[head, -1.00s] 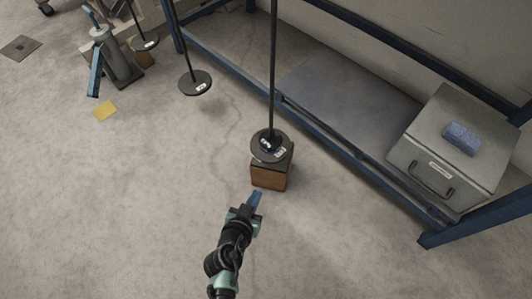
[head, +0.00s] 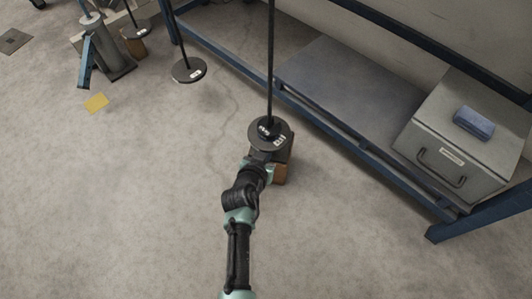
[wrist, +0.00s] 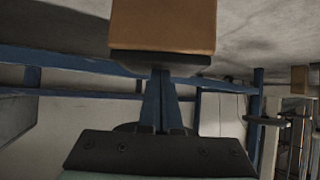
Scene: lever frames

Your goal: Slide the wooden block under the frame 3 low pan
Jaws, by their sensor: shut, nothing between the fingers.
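Nothing is held.
A blue rail (head: 350,152) runs behind the block. A grey box (head: 460,150) with a blue sponge-like block (head: 474,122) stands right.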

